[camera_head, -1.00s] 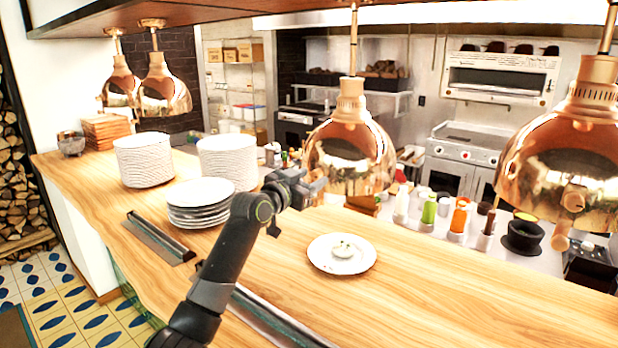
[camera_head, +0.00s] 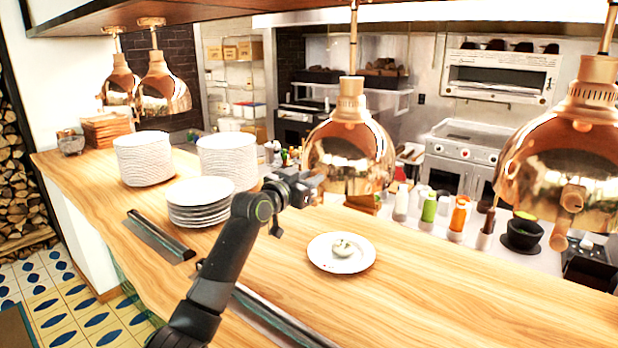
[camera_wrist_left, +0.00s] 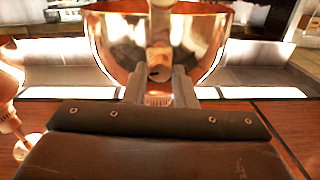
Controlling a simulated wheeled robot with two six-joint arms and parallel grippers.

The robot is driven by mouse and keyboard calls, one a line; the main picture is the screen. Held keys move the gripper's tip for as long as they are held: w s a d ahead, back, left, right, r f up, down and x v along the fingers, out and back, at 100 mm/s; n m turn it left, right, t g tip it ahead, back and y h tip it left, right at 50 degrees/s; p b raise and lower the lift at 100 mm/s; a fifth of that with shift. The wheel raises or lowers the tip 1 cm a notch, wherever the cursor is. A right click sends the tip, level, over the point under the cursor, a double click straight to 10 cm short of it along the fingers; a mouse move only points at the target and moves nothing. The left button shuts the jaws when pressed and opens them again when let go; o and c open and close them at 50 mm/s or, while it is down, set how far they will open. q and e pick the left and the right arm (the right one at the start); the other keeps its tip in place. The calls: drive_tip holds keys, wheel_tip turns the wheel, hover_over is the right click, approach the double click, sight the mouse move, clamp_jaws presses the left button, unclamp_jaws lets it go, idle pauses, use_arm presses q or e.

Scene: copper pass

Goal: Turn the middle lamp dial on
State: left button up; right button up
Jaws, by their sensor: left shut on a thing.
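The middle lamp (camera_head: 348,140) is a shiny copper dome hanging over the counter. My left gripper (camera_head: 316,184) is at the lower left of its shade. In the left wrist view the copper shade (camera_wrist_left: 110,45) fills the upper middle, and a tan dial (camera_wrist_left: 160,45) stands out from it. The fingers of my left gripper (camera_wrist_left: 159,80) are on either side of the dial's lower end and shut on it. In the head view the gripper hides the dial, so its turn angle cannot be told. My right gripper is out of view.
Another copper lamp (camera_head: 555,150) hangs at the right, and two more (camera_head: 163,90) at the far left. A white plate with food (camera_head: 325,262) lies below my gripper. Plate stacks (camera_head: 200,190) stand left of my arm. The right part of the wooden counter (camera_head: 470,300) is clear.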

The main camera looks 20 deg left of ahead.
use_arm(q)
drive_tip(key=n+p, duration=0.3)
drive_tip(key=n, duration=0.3)
drive_tip(key=shift+r+p, duration=0.15)
drive_tip(key=shift+p, duration=0.15)
drive_tip(key=n+p, duration=0.1)
drive_tip(key=n, duration=0.1)
drive_tip(key=shift+n+p, duration=0.3)
drive_tip(key=shift+p, duration=0.05)
drive_tip(key=shift+f+n+g+p, duration=0.15)
drive_tip(key=shift+n+p, duration=0.15)
drive_tip(key=shift+n, duration=1.7)
drive_tip(key=shift+f+n+g+p, duration=0.15)
drive_tip(key=shift+n+p, duration=0.1)
drive_tip(key=shift+n, duration=1.75)
drive_tip(key=shift+r, duration=0.1)
drive_tip(key=o, duration=1)
drive_tip(key=shift+a, duration=0.1)
